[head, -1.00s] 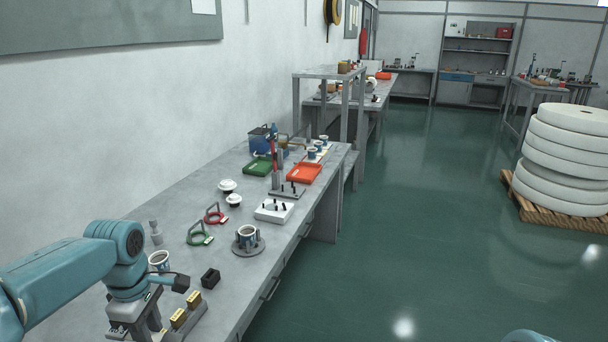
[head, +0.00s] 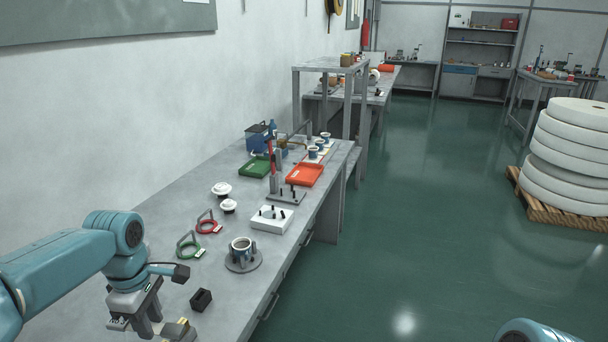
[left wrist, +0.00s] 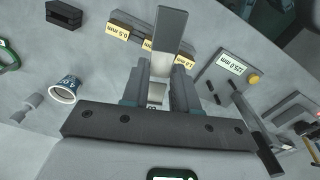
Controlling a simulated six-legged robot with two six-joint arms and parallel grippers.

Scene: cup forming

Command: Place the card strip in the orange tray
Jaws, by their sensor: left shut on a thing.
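My left gripper (head: 142,322) is over the near end of the bench; its fingertips are partly cut off by the picture's lower edge. In the left wrist view my left gripper (left wrist: 160,80) is shut on a flat, plain grey strip, which I take to be the card strip (left wrist: 169,32). The strip sticks out past the fingertips. I cannot make out the strip in the head view. The orange tray (head: 304,175) lies farther along the bench, near its right edge, well away from the gripper, and looks empty. My right gripper is out of view.
Below the left gripper are labelled brass blocks (left wrist: 129,28), a gauge marked 125.0 mm (left wrist: 228,65) and a paper cup (left wrist: 65,88). A black block (head: 201,300), a cup on a round base (head: 242,252) and a white block (head: 272,219) stand between gripper and tray. A green tray (head: 256,167) is left of the orange one.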

